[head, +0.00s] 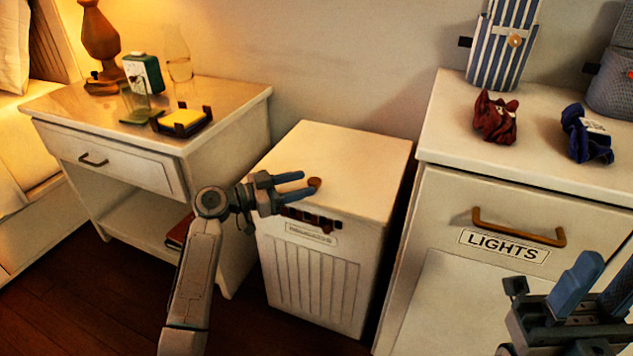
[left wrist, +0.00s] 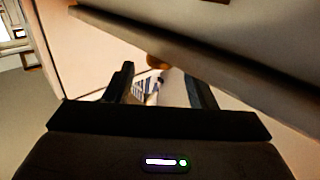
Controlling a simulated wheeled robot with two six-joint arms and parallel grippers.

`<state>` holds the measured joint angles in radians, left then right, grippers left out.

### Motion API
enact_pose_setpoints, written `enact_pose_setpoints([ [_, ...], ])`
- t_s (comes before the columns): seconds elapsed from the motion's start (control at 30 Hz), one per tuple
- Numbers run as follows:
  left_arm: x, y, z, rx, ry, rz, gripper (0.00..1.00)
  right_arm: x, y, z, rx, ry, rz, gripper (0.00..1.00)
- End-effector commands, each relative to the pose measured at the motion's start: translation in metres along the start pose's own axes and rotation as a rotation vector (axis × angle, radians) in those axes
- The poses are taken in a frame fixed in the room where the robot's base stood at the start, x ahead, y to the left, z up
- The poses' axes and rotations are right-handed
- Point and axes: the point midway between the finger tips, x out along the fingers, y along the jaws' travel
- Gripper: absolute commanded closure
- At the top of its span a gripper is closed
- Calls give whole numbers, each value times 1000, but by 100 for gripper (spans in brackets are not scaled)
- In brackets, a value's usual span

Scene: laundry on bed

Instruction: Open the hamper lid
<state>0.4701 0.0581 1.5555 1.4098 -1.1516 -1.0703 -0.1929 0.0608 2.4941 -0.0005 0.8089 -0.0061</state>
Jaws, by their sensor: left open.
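The white hamper (head: 312,280) stands between the nightstand and the drawer cabinet. Its flat lid (head: 345,160) lies shut on top. A small round brown knob (head: 314,182) sits near the lid's front edge; a brown knob also shows in the left wrist view (left wrist: 157,62). My left gripper (head: 303,184) is open, its blue fingers pointing right at the knob from its left. The fingertips are very close to the knob; I cannot tell if they touch it. My right gripper (head: 598,283) is at the lower right, in front of the cabinet, with its fingers apart and nothing seen between them.
The nightstand (head: 225,115) at left bears a lamp (head: 100,40), a green clock (head: 143,74), glassware and a yellow sponge in a holder (head: 182,119). The cabinet (head: 540,170) at right, labelled LIGHTS, bears red and blue cloths and a striped bag. Narrow gaps flank the hamper.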

Motion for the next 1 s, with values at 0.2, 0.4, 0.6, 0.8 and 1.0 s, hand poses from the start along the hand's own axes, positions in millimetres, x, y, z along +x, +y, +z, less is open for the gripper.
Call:
enact_pose_setpoints([
  [0.2, 33, 0, 1, -1, 1, 0, 50, -3, 0, 0, -3, 3, 4, 64],
  [0.4, 44, 0, 1, -1, -1, 0, 50, -4, 0, 0, -5, 4, 6, 64],
  [0.6, 44, 0, 1, -1, -1, -1, 50, -3, 0, 1, -5, 5, 6, 64],
  [0.8, 44, 0, 0, -1, -1, -1, 81, -3, 0, 1, -5, 5, 6, 64],
  [1.0, 44, 0, 0, -1, -1, 0, 100, -3, 0, 1, -5, 4, 6, 64],
])
